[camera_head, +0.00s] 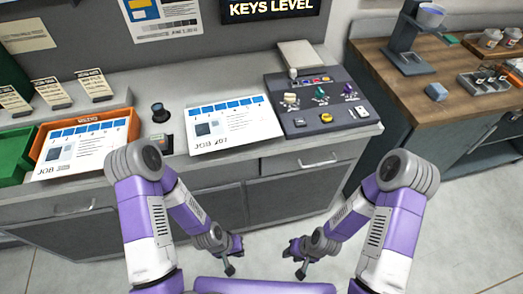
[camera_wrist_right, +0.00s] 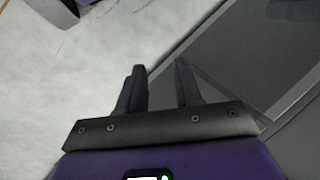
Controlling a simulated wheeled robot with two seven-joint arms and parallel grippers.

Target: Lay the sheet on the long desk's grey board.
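One white printed sheet (camera_head: 233,124) marked JOB with blue squares lies on the long desk (camera_head: 174,88), left of the dark grey control panel. Another such sheet (camera_head: 80,146) lies over the orange tray (camera_head: 133,127) at the left, its front edge overhanging. I cannot tell which sheet is meant, nor pick out a separate grey board for certain. My left gripper (camera_head: 235,256) is empty, low in front of the desk, its fingers apart. My right gripper (camera_head: 295,260) is empty beside it; in the right wrist view its two fingers (camera_wrist_right: 159,82) stand apart with nothing between them.
The dark grey control panel (camera_head: 335,120) carries coloured knobs and buttons. A black knob device (camera_head: 160,113) stands between the sheets. A green bin (camera_head: 14,150) and card stands (camera_head: 53,92) are at the left. A wooden counter (camera_head: 400,92) with a grey machine is at the right.

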